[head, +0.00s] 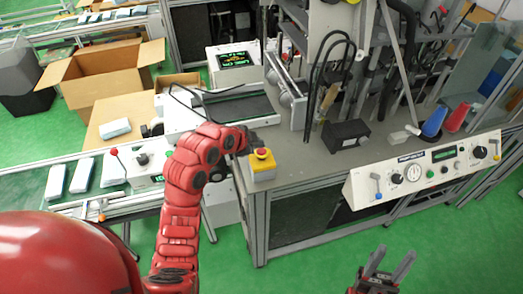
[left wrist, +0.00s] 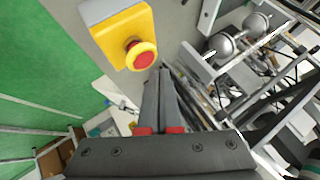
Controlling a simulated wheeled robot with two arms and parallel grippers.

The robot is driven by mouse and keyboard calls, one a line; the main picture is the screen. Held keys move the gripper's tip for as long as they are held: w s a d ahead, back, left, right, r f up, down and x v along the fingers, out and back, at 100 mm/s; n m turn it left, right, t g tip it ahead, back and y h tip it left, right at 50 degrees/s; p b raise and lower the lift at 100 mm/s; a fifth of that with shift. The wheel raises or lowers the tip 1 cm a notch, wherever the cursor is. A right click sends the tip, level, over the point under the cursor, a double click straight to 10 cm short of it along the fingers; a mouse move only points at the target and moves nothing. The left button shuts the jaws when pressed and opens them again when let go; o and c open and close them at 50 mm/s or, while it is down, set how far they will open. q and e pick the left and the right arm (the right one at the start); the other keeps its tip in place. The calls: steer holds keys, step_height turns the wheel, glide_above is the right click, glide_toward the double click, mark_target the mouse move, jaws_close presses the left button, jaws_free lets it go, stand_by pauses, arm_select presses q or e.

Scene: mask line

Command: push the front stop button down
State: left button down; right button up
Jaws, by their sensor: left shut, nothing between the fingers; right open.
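The stop button is a red mushroom cap (head: 262,153) on a yellow box (head: 264,174) at the front left corner of the grey bench. In the left wrist view the red cap (left wrist: 142,57) and the yellow box (left wrist: 107,17) lie up and left of my fingertips. My left gripper (head: 254,141) is shut and empty, just behind the cap in the head view. Its tips (left wrist: 159,72) look very near the cap's edge; I cannot tell whether they touch. The cap looks raised. My right gripper (head: 388,262) is open and empty, over the green floor at the lower right.
A white control panel (head: 425,172) with knobs and a gauge runs along the bench front at right. A black box (head: 345,135) and machine frames stand on the bench. A conveyor (head: 100,175) with white packs and an open carton (head: 105,75) are at left.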

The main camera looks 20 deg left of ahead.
mark_target(258, 152)
arm_select(q)
steer(key=shift+f, duration=0.1)
stand_by(0.3)
steer(key=shift+f+b, duration=0.35)
steer(key=shift+b, duration=0.25)
steer(key=shift+f+b, duration=0.4)
stand_by(0.4)
steer(key=shift+r, duration=0.8)
steer(key=shift+r+p, duration=0.5)
steer(key=shift+r, duration=2.05)
